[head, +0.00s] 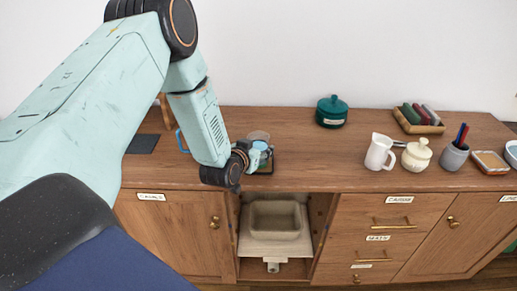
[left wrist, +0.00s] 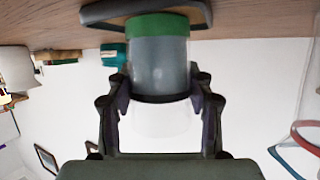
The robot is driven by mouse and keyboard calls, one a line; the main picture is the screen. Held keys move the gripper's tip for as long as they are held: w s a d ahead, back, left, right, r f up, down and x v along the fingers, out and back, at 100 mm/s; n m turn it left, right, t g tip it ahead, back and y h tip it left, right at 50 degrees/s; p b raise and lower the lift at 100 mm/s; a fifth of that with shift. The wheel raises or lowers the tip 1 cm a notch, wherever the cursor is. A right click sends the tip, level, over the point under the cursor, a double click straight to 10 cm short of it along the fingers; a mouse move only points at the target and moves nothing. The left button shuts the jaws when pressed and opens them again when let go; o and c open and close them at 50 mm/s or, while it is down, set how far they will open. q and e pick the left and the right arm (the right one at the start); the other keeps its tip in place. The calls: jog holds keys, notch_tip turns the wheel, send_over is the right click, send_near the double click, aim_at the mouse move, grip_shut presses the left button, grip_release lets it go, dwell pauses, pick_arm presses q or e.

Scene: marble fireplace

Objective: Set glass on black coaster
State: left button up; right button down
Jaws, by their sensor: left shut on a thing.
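My left gripper (head: 254,157) is shut on a clear glass (head: 259,136) near the counter's front edge. In the left wrist view, which is upside down, the glass (left wrist: 158,65) sits between both fingers, with grey contents and a green band at its base. A dark-rimmed piece (left wrist: 198,18) lies at the base; I cannot tell whether the glass touches it. A flat black square (head: 142,143), which looks like the black coaster, lies left of the gripper, partly behind my arm. My right gripper is out of view.
A green lidded pot (head: 332,112) stands behind right. A white pitcher (head: 380,152), a cream jar (head: 416,155) and a grey pen cup (head: 453,156) stand further right. A blue handle (head: 181,140) shows beside my arm. The counter between glass and pitcher is clear.

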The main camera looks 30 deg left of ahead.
pick_arm(q)
jog(key=shift+w, duration=0.1)
jog(key=shift+d, duration=0.15)
jog(key=o, duration=1.2)
jog(key=shift+c, duration=0.2)
jog(key=o, duration=0.3)
jog(key=shift+f, duration=0.1)
jog(key=shift+s+r, duration=0.2)
jog(key=shift+r, duration=0.15)
jog(key=p+v, duration=0.2)
jog(key=v, duration=0.9)
jog(key=shift+s, duration=0.35)
